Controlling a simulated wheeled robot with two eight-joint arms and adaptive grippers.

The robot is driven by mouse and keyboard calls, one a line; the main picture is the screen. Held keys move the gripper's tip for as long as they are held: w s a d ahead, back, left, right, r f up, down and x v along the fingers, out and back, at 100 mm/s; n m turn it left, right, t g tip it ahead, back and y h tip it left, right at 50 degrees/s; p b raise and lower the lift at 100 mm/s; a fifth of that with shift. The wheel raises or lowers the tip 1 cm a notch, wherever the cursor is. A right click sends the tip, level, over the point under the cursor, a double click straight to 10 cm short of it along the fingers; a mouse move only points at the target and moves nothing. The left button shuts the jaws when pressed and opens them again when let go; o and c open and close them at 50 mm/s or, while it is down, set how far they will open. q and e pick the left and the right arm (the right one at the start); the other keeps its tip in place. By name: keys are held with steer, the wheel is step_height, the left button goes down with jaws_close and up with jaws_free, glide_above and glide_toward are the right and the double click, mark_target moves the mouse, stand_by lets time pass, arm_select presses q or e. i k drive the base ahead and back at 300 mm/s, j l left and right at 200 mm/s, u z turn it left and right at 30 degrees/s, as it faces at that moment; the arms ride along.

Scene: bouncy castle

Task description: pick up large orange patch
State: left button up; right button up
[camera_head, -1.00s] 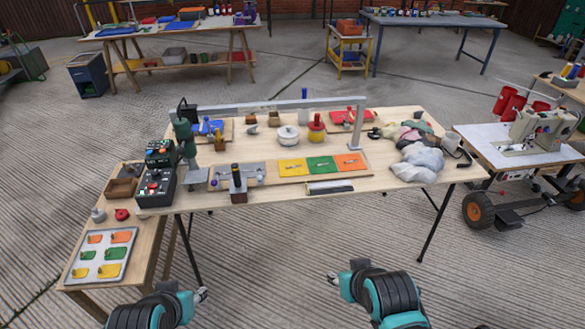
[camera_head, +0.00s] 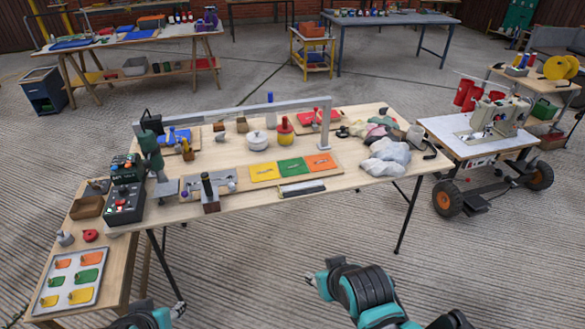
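A large orange patch (camera_head: 320,162) lies flat at the right end of a wooden board on the main table (camera_head: 370,182), beside a green patch (camera_head: 292,168) and a yellow patch (camera_head: 264,172). Smaller orange, green and yellow patches lie on a pale tray (camera_head: 45,290) on the low side bench at lower left. My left gripper (camera_head: 178,309) is at the bottom left, in front of and below the table. My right gripper (camera_head: 310,279) is at the bottom centre, also short of the table and apart from the patch. Both are too small to judge their fingers.
A metal frame (camera_head: 230,111) arches over the table's middle. A grey-handled strip (camera_head: 301,188) lies in front of the patches. Crumpled cloths (camera_head: 388,155) lie to the right. A wheeled sewing-machine table (camera_head: 460,133) stands at right. Open floor lies before the table.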

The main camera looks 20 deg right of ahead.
mark_target(93, 258)
steer(key=u, duration=1.4)
